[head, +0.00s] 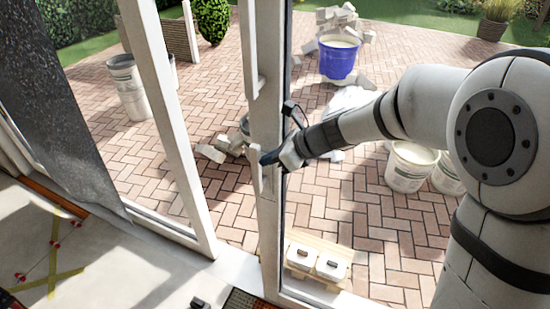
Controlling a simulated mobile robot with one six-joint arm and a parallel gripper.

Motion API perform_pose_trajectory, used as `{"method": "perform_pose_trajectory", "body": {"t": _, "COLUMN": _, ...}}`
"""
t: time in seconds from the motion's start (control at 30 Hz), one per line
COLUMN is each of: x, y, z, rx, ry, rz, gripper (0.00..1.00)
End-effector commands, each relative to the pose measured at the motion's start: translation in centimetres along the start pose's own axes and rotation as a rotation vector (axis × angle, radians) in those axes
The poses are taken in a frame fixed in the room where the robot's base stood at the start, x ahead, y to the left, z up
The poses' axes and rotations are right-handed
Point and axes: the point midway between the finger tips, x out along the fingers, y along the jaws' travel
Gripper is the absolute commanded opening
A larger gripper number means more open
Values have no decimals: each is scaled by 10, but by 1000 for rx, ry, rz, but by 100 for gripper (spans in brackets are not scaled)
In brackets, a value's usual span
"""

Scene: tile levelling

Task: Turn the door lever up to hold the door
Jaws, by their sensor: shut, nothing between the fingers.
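A white-framed glass door (266,120) stands in the middle of the head view, with its edge post upright. A pale lever-like fitting (257,181) sits on this post at about the height of my gripper. A second pale fitting (256,88) sits higher on the same post; I cannot tell for certain which one is the door lever. My gripper (266,159) reaches in from the right and is shut and empty. Its dark fingertips are at the post beside the lower fitting; I cannot tell whether they touch it. The hand hides part of the post.
A second white frame (175,130) stands to the left, beside a grey curtain (70,90). Outside on brick paving are a blue tub (338,62), white buckets (409,168) and rubble (211,152). Two white-lidded boxes (331,266) stand low by the door.

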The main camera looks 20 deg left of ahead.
Motion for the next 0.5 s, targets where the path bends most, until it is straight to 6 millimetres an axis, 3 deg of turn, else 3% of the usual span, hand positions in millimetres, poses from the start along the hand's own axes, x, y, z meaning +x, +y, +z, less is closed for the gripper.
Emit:
{"method": "perform_pose_trajectory", "body": {"t": 0.07, "x": -2, "y": -1, "z": 7, "rx": -4, "ry": -12, "rz": -3, "gripper": 0}}
{"method": "perform_pose_trajectory", "body": {"t": 0.27, "x": -15, "y": -1, "z": -6, "rx": -2, "ry": -11, "rz": -4, "gripper": 0}}
{"method": "perform_pose_trajectory", "body": {"t": 0.4, "x": -37, "y": -1, "z": -27, "rx": 0, "ry": -7, "rz": -2, "gripper": 0}}
{"method": "perform_pose_trajectory", "body": {"t": 0.5, "x": -64, "y": -2, "z": -23, "rx": -4, "ry": -8, "rz": -7, "gripper": 0}}
